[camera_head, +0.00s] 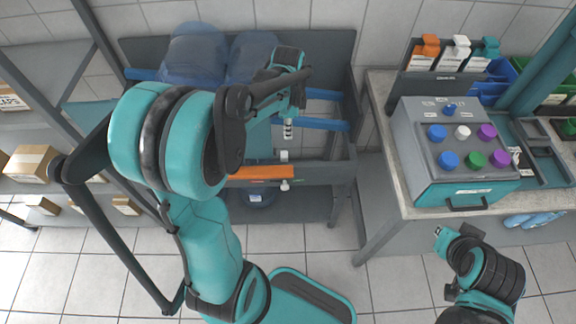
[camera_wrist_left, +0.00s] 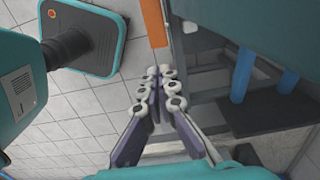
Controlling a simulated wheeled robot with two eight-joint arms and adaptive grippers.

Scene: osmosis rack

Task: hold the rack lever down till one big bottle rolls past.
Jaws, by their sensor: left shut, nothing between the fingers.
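The dark rack (camera_head: 343,174) stands against the wall with blue rails. Two big translucent blue bottles (camera_head: 195,58) (camera_head: 250,58) lie side by side on its upper part. My left gripper (camera_head: 288,132) is shut and empty, pointing down above the bar's right end. Its closed fingertips (camera_wrist_left: 160,72) appear close to the bar; contact cannot be told. My right gripper (camera_head: 440,233) is small and unclear.
A bench (camera_head: 388,190) to the right carries a grey control box (camera_head: 450,150) with coloured knobs, bottles and bins. Shelves with cardboard boxes (camera_head: 32,162) stand at the left. Tiled floor lies open in front of the rack.

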